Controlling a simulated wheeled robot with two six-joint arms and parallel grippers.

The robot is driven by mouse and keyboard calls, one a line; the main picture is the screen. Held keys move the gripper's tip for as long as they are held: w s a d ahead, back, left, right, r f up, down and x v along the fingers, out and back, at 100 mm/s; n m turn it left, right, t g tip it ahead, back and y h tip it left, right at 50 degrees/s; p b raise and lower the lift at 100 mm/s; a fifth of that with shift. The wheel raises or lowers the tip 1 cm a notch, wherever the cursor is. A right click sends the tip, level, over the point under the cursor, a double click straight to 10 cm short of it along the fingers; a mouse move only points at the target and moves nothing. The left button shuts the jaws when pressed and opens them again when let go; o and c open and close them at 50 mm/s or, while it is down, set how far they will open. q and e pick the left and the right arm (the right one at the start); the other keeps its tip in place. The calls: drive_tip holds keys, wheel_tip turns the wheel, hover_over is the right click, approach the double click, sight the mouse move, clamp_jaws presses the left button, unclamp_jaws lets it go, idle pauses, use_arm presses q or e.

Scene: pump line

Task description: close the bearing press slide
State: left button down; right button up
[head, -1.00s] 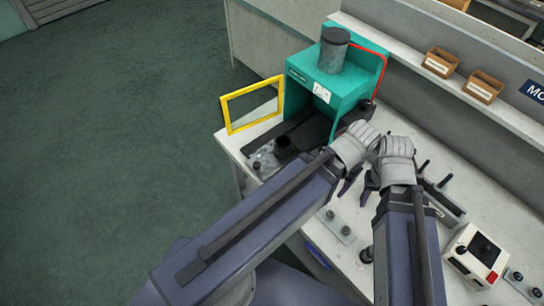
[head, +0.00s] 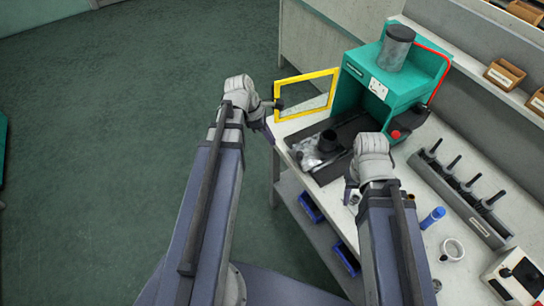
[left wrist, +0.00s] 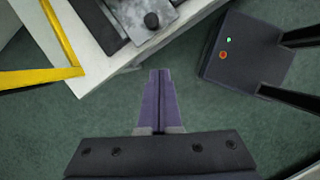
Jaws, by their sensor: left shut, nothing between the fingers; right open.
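The teal bearing press (head: 380,82) stands on the bench with its yellow-framed door (head: 303,75) swung open to the left. Its dark slide (head: 347,133) sticks out at the front, with a black cup (head: 328,141) and a grey plate on it. The plate (left wrist: 118,14) and a black knob (left wrist: 151,20) show in the left wrist view. My left gripper (head: 266,132) is shut and empty, left of the slide and near the door, beyond the bench edge. Its shut fingers (left wrist: 158,75) point toward the bench. My right gripper (head: 349,192) is open in front of the slide.
A rack with upright black pegs (head: 462,190), a blue bottle (head: 432,217), a white ring (head: 453,249) and a white control box (head: 515,280) stand to the right on the bench. Blue bins (head: 311,207) sit below. Open floor lies to the left.

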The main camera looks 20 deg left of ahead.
use_arm(q)
drive_tip(key=a, duration=0.1)
use_arm(e)
drive_tip(key=f+b, duration=1)
drive_tip(key=shift+a, duration=0.2)
use_arm(q)
approach(294, 160)
wheel_tip(294, 160, down, 5)
use_arm(e)
drive_tip(key=shift+r+p, duration=0.3)
drive_tip(key=shift+p, duration=0.05)
use_arm(q)
drive_tip(key=shift+w+d+r+n, duration=0.1)
drive_tip(key=shift+w+d+n, duration=0.1)
drive_tip(key=shift+d, duration=0.2)
drive_tip(key=shift+w+d+r+n, duration=0.1)
drive_tip(key=shift+d+r+n, duration=0.1)
drive_tip(key=shift+d, duration=0.2)
drive_tip(key=w+d, duration=0.4)
drive_tip(key=w, duration=0.1)
drive_tip(key=w+d, duration=0.4)
drive_tip(key=w, duration=0.1)
drive_tip(key=w+d, duration=0.4)
drive_tip(key=w, duration=0.2)
drive_tip(key=shift+d, duration=0.2)
